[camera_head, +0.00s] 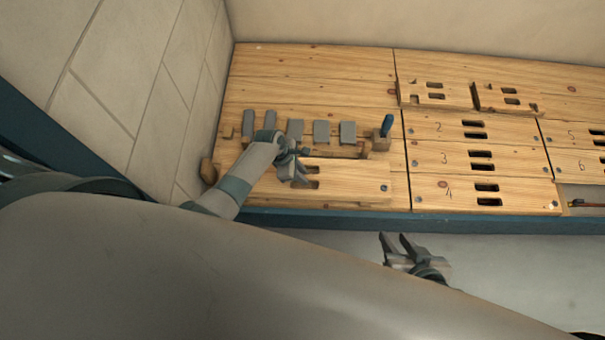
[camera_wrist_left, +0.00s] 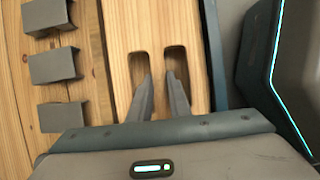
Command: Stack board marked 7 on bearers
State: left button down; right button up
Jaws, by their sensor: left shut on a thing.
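A pale wooden board (camera_head: 350,184) with two slots is at the front left of the bench; no number on it is readable. My left gripper (camera_head: 301,176) is over its left part, with the fingers at the slots. In the left wrist view the board (camera_wrist_left: 157,28) runs lengthwise, and the gripper (camera_wrist_left: 160,88) has its fingertips in the two slots, shut on the bar between them. My right gripper (camera_head: 396,241) is empty, fingers apart, in front of the bench. I cannot make out the bearers for certain.
Several grey blocks (camera_head: 321,132) stand in a row behind the board. A blue-handled tool (camera_head: 386,126) is at their right end. A tiled wall (camera_head: 150,90) closes the left side.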

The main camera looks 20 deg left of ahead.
pick_arm(q)
jog(key=shift+f, duration=0.1)
dwell(0.4)
jog(key=c, duration=1.6)
grip_release()
jog(key=shift+o, duration=0.2)
jog(key=shift+s+f, duration=0.1)
